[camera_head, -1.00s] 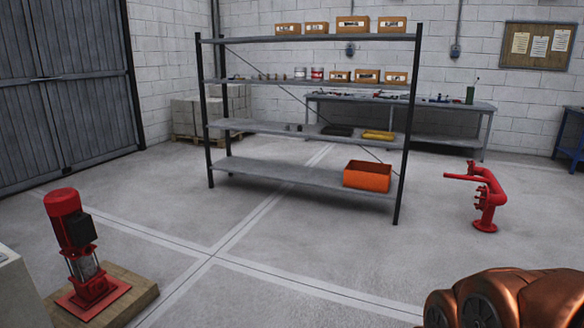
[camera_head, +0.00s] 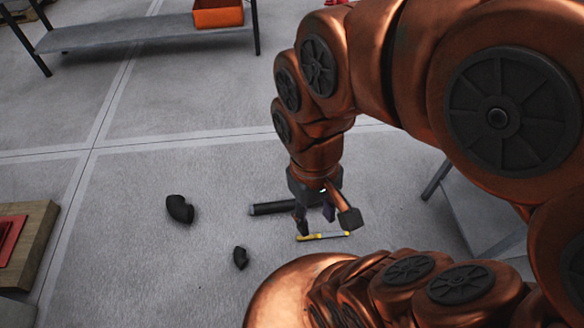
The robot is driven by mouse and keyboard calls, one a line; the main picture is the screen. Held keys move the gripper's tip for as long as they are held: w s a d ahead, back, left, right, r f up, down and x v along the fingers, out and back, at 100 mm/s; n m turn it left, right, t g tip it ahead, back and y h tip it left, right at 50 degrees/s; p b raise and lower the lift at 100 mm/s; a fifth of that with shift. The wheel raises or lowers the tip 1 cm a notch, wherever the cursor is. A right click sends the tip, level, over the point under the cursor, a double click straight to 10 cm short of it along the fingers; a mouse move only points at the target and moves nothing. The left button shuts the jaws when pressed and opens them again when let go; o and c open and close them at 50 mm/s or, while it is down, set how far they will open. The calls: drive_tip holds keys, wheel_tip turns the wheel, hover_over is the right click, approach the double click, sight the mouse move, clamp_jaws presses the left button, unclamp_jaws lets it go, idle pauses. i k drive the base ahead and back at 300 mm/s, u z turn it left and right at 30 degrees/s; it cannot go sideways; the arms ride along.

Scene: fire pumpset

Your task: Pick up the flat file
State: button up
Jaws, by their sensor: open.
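A slim item with yellow parts and a greyish middle, which looks like the flat file (camera_head: 308,237), lies on the concrete floor. My gripper (camera_head: 326,221) points down with its fingers apart, close over this item. The fingers partly cover it in this view. I cannot tell whether a fingertip touches it. Nothing shows held between the fingers.
A black tube (camera_head: 272,208) lies just left of my gripper. Two dark pipe elbows (camera_head: 180,209) (camera_head: 240,258) lie further left. A wooden base (camera_head: 38,225) stands at the left edge. A shelf with an orange bin (camera_head: 217,14) is at the back.

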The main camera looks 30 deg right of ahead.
sight(311, 236)
drive_tip(key=u, duration=0.1)
drive_tip(key=k, duration=0.4)
drive_tip(key=z, duration=0.9)
drive_tip(key=i, duration=0.5)
drive_tip(key=u, duration=0.05)
